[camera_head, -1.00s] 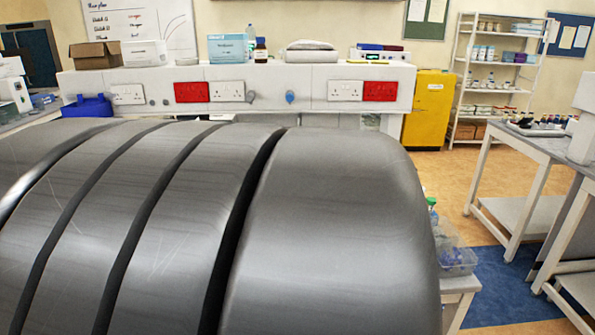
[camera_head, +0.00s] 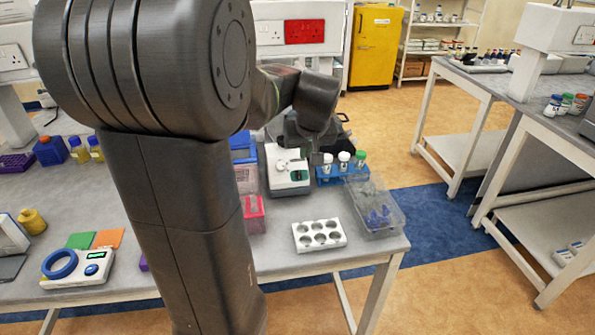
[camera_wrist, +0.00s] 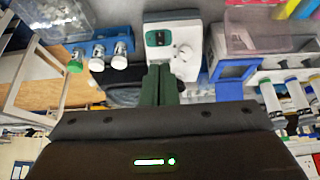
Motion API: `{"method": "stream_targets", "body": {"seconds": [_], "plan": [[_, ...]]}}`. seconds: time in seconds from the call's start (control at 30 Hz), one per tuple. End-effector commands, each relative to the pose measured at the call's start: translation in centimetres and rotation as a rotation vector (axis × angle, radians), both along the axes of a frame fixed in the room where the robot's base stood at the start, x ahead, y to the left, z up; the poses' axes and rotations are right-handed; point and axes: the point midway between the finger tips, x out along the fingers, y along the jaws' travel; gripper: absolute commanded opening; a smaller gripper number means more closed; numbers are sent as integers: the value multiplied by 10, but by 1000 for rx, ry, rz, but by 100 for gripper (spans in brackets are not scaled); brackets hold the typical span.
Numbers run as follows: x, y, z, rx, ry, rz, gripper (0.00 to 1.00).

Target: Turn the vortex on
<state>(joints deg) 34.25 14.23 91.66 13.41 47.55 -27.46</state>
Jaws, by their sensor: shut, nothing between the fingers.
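A white benchtop device with a teal panel, a small display and pale knobs, which looks like the vortex, stands on the bench in the head view (camera_head: 287,172). It also shows at the top middle of the wrist view (camera_wrist: 173,38). My gripper (camera_wrist: 160,70) has its dark green fingers together and empty, with the tips pointing at the device's panel side. I cannot tell whether they touch it. In the head view, my gripper (camera_head: 305,132) is behind the device, and its fingers are hard to make out.
A blue rack (camera_head: 342,172) with several capped tubes stands right of the device. A clear bin (camera_head: 374,205) and a white well block (camera_head: 319,235) are nearer. Blue and pink boxes (camera_head: 253,214) stand left. My arm hides the bench's middle. A device with a blue ring (camera_head: 77,268) sits front left.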

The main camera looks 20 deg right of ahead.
Motion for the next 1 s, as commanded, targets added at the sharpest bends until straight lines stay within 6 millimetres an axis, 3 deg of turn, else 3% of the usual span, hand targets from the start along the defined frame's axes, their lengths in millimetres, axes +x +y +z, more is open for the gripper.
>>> {"method": "stream_targets", "body": {"seconds": [0.27, 0.7, 1.0], "plan": [[7, -1, -13, 2, 3, 1, 0], [42, -9, -79, 3, 5, 1, 0], [61, -14, -111, 2, 3, 0, 0]]}}
